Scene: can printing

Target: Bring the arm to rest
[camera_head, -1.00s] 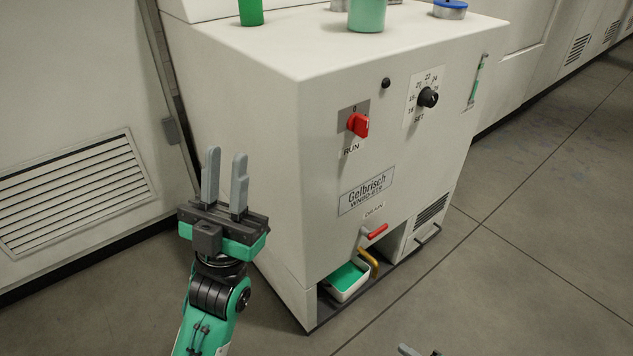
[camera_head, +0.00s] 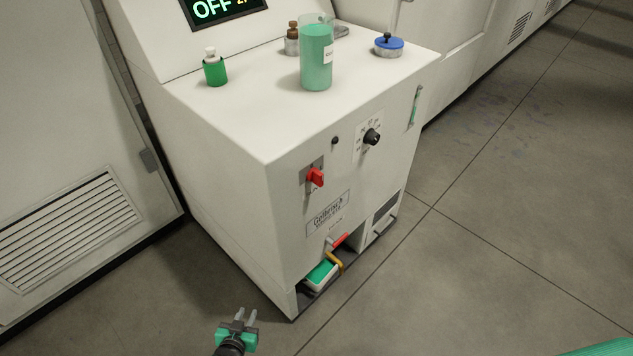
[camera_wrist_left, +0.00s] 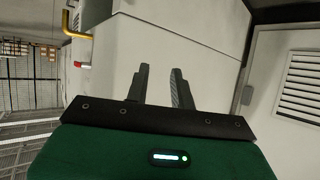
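My left gripper (camera_head: 245,316) is low at the bottom of the head view, in front of the machine's lower left corner. Its two grey fingers stand apart with nothing between them. In the left wrist view the fingers (camera_wrist_left: 160,88) are also apart and empty, with the white machine body behind them. A green piece of my own body shows at the head view's bottom right corner. My right gripper is not seen.
A beaker of green liquid (camera_head: 316,60), green bottle (camera_head: 214,70) and blue-lidded jar (camera_head: 388,46) stand on top. Floor at right is clear.

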